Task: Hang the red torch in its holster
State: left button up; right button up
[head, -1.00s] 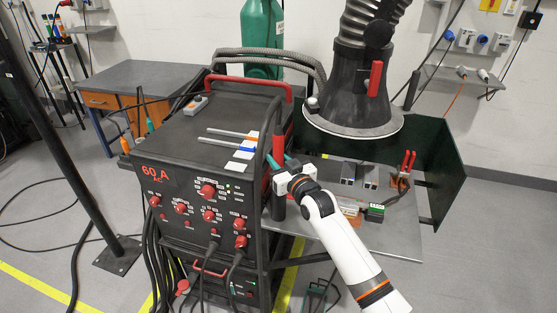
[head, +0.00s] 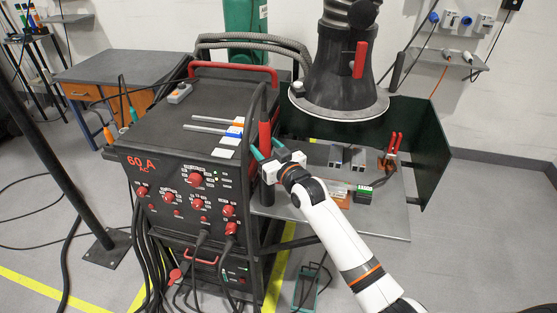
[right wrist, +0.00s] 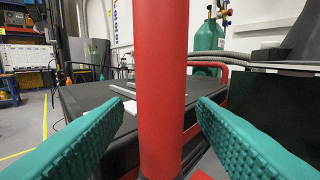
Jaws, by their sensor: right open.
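The red torch (head: 265,136) stands upright at the right side of the black welding machine, near its handle post. A dark upright tube (head: 268,204) shows below it; I cannot tell whether this is the holster or how the torch sits in it. My right gripper (head: 266,149) is open, with its teal fingers on either side of the torch. In the right wrist view the torch (right wrist: 161,80) rises between the two open fingers (right wrist: 160,108), with a visible gap on each side. Its lower end is hidden there. My left gripper is not in view.
The welding machine (head: 170,140) has a red handle and loose rods on top. A black extraction hood (head: 340,85) hangs over the metal bench (head: 385,222), which carries small blocks and red-handled pliers (head: 391,150). A dark green screen (head: 425,145) closes its back and right.

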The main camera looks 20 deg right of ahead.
jog(key=s+d+b, duration=0.2)
jog(key=s, duration=0.9)
jog(key=s+a+f+g+h, duration=0.1)
jog(key=s+a+f+g, duration=0.1)
jog(key=s+f+g, duration=0.65)
jog(key=s+f+g+h, duration=0.1)
jog(key=s+f+g, duration=0.3)
jog(key=s, duration=0.7)
jog(key=s+f+g+h, duration=0.15)
jog(key=s+f, duration=0.35)
jog(key=s, duration=0.7)
notch_tip(320, 180, down, 25)
jog(key=g, duration=0.1)
jog(key=s+d+f+g, duration=0.1)
jog(key=s+d+f, duration=0.2)
jog(key=s+f, duration=1.4)
jog(key=shift+d+f+g, duration=0.2)
jog(key=shift+g, duration=0.1)
